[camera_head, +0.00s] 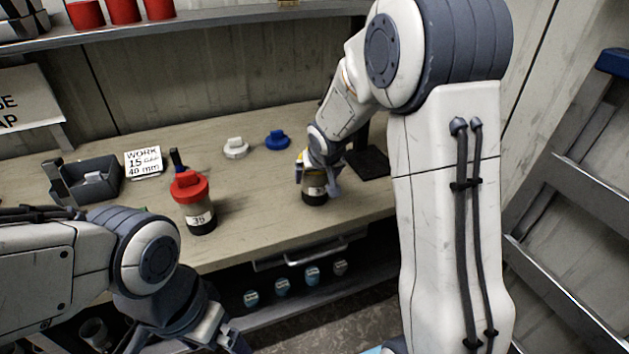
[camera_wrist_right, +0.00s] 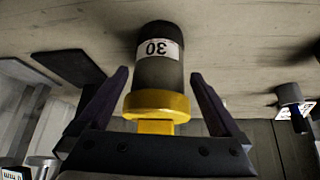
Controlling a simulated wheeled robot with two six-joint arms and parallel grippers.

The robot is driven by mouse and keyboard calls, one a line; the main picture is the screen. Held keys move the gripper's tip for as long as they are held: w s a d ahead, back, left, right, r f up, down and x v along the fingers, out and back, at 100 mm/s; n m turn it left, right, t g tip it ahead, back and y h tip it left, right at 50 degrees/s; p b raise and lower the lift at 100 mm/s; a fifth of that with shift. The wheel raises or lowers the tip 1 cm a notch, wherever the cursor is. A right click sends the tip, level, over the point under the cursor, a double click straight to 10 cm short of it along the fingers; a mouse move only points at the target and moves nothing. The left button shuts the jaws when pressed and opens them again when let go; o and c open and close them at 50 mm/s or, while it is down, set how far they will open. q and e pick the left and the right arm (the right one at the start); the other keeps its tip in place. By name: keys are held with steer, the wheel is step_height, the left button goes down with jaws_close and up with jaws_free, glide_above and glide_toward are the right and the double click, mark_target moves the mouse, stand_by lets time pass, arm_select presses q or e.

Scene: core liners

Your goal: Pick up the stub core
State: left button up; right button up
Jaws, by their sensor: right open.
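A short dark cylinder with a yellow cap and a white label reading 30, which looks like the stub core (camera_wrist_right: 158,72), stands on the bench; in the head view it shows under my right gripper (camera_head: 318,178). In the right wrist view, the open fingers of my right gripper (camera_wrist_right: 158,100) are on either side of its yellow cap, with a gap on both sides. The cap's top handle points toward the palm. My left gripper (camera_head: 215,335) is low at the bottom of the head view, away from the bench top; its jaws are unclear.
A taller red-capped core (camera_head: 197,212) stands left of the stub core. White (camera_head: 235,148) and blue (camera_head: 277,140) caps lie behind. A grey tray (camera_head: 85,195) and a work card (camera_head: 143,162) are at left. A dark pad (camera_head: 370,163) lies right of my gripper.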

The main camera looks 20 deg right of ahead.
steer(key=x, duration=0.4)
steer(key=shift+f+b, duration=0.2)
steer(key=shift+b, duration=0.2)
jaws_close()
steer(key=shift+w+r, duration=0.1)
steer(key=shift+r, duration=0.15)
